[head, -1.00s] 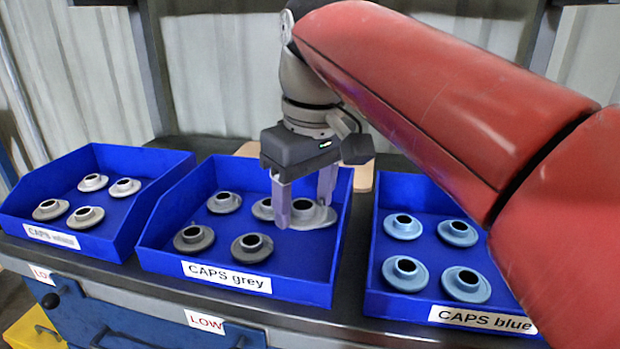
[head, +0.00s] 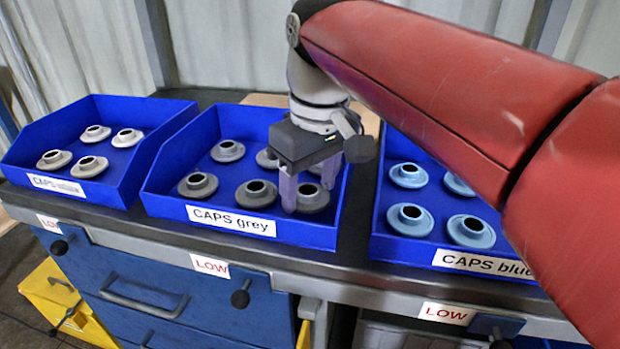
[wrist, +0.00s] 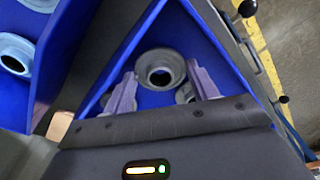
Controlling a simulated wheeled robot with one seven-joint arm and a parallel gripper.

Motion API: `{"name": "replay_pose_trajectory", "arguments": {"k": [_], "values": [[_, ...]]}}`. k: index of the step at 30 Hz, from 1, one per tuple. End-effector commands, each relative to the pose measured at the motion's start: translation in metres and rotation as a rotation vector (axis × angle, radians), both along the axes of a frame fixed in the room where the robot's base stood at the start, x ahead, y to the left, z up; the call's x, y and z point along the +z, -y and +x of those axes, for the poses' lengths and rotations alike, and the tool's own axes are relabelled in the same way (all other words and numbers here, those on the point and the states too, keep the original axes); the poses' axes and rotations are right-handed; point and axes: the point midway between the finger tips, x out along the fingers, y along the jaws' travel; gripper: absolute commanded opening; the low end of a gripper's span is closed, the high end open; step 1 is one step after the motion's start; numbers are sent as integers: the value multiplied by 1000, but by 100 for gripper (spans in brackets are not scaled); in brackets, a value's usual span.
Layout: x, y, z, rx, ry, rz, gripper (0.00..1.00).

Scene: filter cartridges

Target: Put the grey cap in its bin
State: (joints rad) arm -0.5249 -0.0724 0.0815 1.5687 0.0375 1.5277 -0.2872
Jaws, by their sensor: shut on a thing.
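A grey cap (head: 314,198), a round flanged piece with a raised neck, is between the fingers of my gripper (head: 309,188). My gripper is shut on it, inside the blue bin labelled CAPS grey (head: 170,204). The held cap is low in the bin's front right corner; I cannot tell whether it touches the floor. The wrist view shows the cap (wrist: 172,60) between the two fingers (wrist: 163,90). Several other grey caps sit in the bin, including one (head: 256,194) just left of the held cap. One behind the gripper is partly hidden.
The CAPS blue bin (head: 400,250) stands to the right with several blue caps. A bin (head: 90,196) with paler caps and a hard-to-read label stands to the left. Drawers (head: 150,290) lie below the counter edge. My red arm hides part of the right bin.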

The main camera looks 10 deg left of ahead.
Motion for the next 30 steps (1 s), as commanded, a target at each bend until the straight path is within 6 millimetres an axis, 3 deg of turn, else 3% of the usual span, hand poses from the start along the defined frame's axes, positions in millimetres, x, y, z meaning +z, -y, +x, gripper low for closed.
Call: {"name": "replay_pose_trajectory", "arguments": {"k": [26,27,30], "values": [[-12,0,0,0,0,0,33],[-11,0,0,0,0,0,62],[-11,0,0,0,0,0,75]]}}
